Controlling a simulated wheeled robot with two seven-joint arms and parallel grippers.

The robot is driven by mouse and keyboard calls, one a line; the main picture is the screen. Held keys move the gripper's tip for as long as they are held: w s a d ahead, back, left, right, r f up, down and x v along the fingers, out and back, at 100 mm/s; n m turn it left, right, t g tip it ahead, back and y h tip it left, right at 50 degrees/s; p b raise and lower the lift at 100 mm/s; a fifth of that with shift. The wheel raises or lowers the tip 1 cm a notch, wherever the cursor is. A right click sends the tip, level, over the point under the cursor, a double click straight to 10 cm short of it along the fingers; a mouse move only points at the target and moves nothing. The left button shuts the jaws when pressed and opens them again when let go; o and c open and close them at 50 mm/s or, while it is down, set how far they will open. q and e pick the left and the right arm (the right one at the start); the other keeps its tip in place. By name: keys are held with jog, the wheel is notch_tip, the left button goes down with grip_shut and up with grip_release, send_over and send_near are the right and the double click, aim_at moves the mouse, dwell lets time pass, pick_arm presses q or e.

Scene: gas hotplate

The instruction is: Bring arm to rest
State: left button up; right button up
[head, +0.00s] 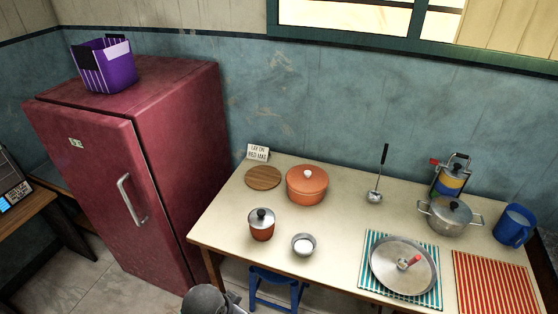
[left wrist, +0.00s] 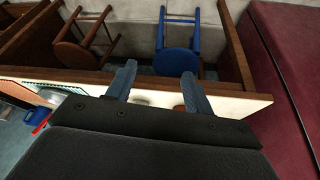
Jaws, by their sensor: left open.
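My left gripper (left wrist: 159,78) shows in the left wrist view with its two blue-grey fingers spread apart and nothing held between them. It appears over the edge of the pale table (left wrist: 235,104), with parts of a whitish and an orange thing partly hidden behind the fingers. In the head view a grey rounded part of my own body shows at the bottom, in front of the table's left side; no fingers can be made out there. My right gripper is in neither view.
The table (head: 222,225) carries an orange pot (head: 307,187), a small lidded pot (head: 262,226), a bowl (head: 304,244), a large pan (head: 385,267), a steel pot (head: 449,217) and a blue mug (head: 513,228). A red fridge (head: 175,130) stands left. A blue stool (left wrist: 177,58) is below.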

pick_arm(q)
jog(key=s+a+n+y, duration=0.3)
jog(key=s+a+n, duration=0.2)
jog(key=s+a, duration=0.55)
notch_tip(320, 180, down, 28)
jog(key=w+d+g+b, duration=0.1)
jog(key=w+d, duration=0.1)
jog(key=w, duration=0.1)
jog(key=s+f, duration=0.4)
jog(key=f, duration=0.7)
jog(key=s+f, duration=0.4)
jog(key=f, duration=0.7)
jog(key=shift+s+f+m+g+h+b, duration=0.2)
jog(key=shift+m+g+h+b, duration=0.1)
jog(key=shift+g+b, duration=0.15)
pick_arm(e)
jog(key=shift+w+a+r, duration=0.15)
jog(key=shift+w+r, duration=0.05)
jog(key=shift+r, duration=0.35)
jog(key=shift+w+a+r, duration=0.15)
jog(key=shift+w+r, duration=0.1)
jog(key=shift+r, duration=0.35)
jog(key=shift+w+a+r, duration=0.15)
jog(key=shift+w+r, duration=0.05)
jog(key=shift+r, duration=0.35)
